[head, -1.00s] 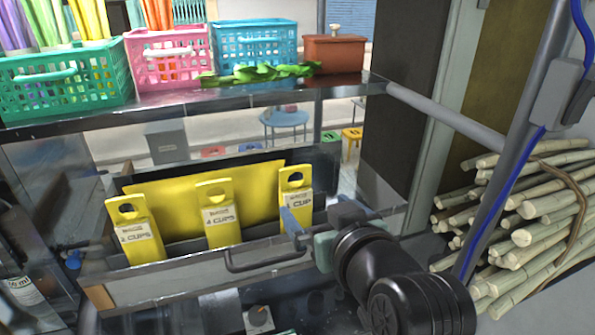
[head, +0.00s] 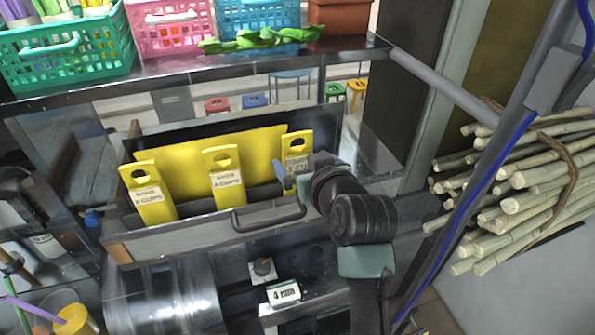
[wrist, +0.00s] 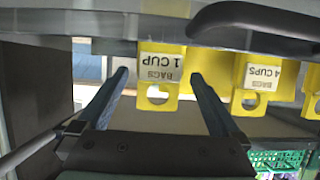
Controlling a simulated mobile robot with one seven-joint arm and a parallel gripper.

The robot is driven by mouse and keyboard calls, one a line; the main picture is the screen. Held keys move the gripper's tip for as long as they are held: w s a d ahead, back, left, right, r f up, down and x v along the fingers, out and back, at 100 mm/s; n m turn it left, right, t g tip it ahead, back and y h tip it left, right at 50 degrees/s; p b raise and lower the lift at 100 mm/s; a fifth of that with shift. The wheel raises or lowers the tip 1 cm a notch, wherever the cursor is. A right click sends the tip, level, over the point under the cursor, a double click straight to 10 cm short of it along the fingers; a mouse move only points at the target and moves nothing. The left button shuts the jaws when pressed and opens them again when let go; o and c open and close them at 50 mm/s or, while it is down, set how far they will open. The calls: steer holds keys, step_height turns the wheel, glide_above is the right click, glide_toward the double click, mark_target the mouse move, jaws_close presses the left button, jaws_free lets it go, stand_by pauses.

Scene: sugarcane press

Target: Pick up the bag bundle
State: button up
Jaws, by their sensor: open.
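Three yellow bag bundles stand in an open metal drawer, each with a hole at its top and a white label. The left bundle (head: 148,190) has a hard-to-read cups label, the middle bundle (head: 223,176) reads 4 CUPS, and the right bundle (head: 297,148) reads 1 CUP. My gripper (head: 290,178) is open at the drawer's right front, partly covering the right bundle. In the wrist view, upside down, the 1 CUP bundle (wrist: 158,90) shows between the two fingers of my gripper (wrist: 158,76); contact cannot be told. The 4 CUPS bundle (wrist: 255,80) is beside them.
The drawer's dark handle (head: 268,215) sticks out in front, close to my gripper. A shelf (head: 200,80) with baskets runs above the drawer. Sugarcane stalks (head: 520,195) are stacked at the right, behind a slanted post. A yellow cup (head: 75,320) is at the lower left.

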mark_target(301, 160)
steer(key=shift+p+x, duration=0.85)
steer(key=shift+x, duration=1.25)
steer(key=shift+c, duration=0.2)
steer(key=c, duration=1.1)
